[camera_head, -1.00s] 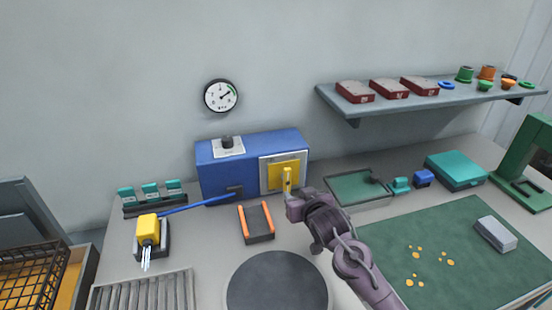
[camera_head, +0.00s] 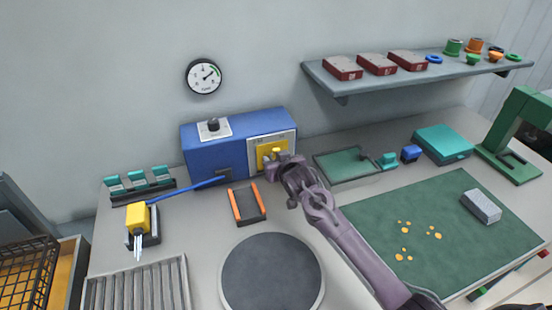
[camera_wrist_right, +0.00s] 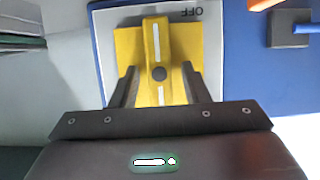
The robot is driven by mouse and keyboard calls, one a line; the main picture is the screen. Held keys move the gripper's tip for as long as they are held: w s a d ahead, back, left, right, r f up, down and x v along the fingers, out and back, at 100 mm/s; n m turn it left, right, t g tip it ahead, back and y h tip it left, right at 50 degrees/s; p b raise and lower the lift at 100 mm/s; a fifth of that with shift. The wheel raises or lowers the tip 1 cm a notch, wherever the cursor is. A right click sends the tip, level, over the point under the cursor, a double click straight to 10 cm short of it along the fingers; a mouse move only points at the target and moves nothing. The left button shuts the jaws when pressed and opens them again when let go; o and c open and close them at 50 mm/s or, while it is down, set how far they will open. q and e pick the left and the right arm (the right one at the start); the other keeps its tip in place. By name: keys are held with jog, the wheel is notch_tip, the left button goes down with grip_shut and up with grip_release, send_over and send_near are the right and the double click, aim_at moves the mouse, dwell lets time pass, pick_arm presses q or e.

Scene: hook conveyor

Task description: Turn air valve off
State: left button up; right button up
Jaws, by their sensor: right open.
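The air valve has a yellow lever (camera_wrist_right: 156,50) with a white stripe and a dark centre pivot, on a yellow square and white panel (camera_wrist_right: 105,40). In the wrist view the lever runs up and down the picture, and an upside-down "OFF" shows at the panel's upper right. In the head view the valve panel (camera_head: 289,143) is on the front of a blue box (camera_head: 205,160). My right gripper (camera_wrist_right: 158,82) is open, one finger on each side of the lever's near half. Contact cannot be told. In the head view the right gripper (camera_head: 276,163) partly hides the valve.
A black knob (camera_head: 213,124) tops the blue box, and a round gauge (camera_head: 204,77) hangs on the wall. An orange-sided holder (camera_head: 247,204) and a dark round plate (camera_head: 272,275) are in front. A green tray (camera_head: 335,164) lies right of the box.

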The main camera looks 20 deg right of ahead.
pick_arm(q)
jog(key=shift+s, duration=0.2)
pick_arm(e)
grip_shut()
pick_arm(q)
jog(key=shift+s+a, duration=0.1)
jog(key=shift+s, duration=0.15)
